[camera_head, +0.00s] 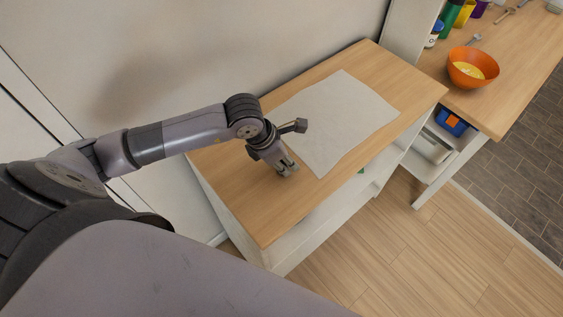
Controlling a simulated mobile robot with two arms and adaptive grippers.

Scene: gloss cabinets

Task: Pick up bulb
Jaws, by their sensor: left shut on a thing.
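My left arm reaches in from the left over the wooden-topped cabinet (262,222). My left gripper (288,169) points down close to the wooden top, beside the left edge of the white sheet. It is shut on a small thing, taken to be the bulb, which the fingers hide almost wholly. No other bulb shows on the cabinet top. My right gripper is not in view.
A white sheet (338,115) lies flat on the cabinet. A second counter at the upper right holds an orange bowl (472,67) with yellow contents and several bottles. A blue box (451,122) sits on a shelf below. The front part of the cabinet top is bare.

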